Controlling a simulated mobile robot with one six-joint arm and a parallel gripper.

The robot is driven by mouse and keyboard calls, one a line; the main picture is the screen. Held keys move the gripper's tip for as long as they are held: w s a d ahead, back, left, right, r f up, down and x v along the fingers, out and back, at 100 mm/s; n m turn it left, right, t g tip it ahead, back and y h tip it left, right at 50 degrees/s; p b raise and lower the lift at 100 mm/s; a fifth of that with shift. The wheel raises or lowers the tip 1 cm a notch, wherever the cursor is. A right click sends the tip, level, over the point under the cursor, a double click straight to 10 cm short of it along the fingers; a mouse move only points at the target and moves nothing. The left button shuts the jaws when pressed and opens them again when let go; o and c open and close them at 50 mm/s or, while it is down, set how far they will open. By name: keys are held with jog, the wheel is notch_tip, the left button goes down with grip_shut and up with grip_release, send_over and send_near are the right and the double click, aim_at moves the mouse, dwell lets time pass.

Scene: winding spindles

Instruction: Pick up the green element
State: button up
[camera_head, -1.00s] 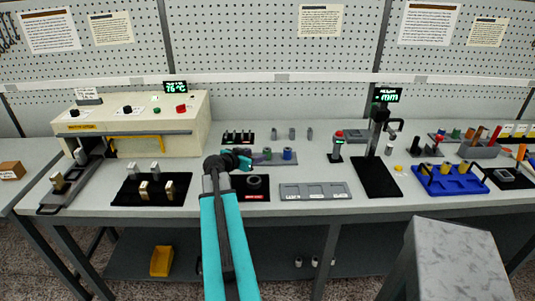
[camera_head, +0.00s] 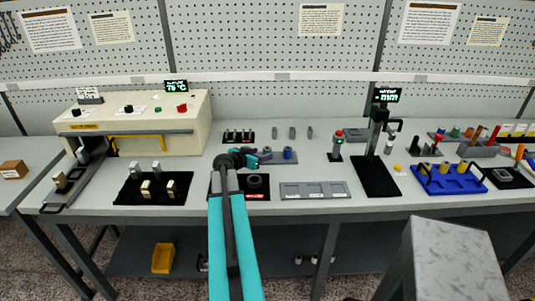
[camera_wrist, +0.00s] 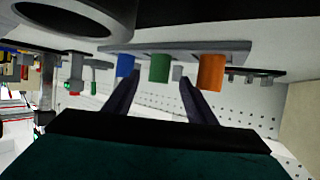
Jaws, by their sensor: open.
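The green element (camera_wrist: 159,68) is a short cylinder on a grey holder strip (camera_wrist: 180,50), between a blue element (camera_wrist: 125,65) and an orange element (camera_wrist: 211,70). The wrist view shows them upside down. My open gripper (camera_wrist: 158,92) has one finger on each side of the green element's line, with nothing held; I cannot tell how far short of it the tips are. In the head view my gripper (camera_head: 252,158) is at the left part of the strip and hides the orange element. The blue element (camera_head: 288,153) stands to its right.
A dark ring (camera_head: 255,183) on a black mat lies in front of the strip. A grey compartment tray (camera_head: 315,190) is to its right, and a button post (camera_head: 337,147) stands beyond. Several small spindles (camera_head: 238,136) stand behind. Bare table lies left of the ring.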

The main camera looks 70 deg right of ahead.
aim_at(265, 153)
jog(key=shift+p+x, duration=1.2)
jog(key=shift+x, duration=1)
jog(key=shift+s+a+f, duration=0.1)
jog(key=shift+s+f, duration=0.05)
jog(key=c, duration=1.1)
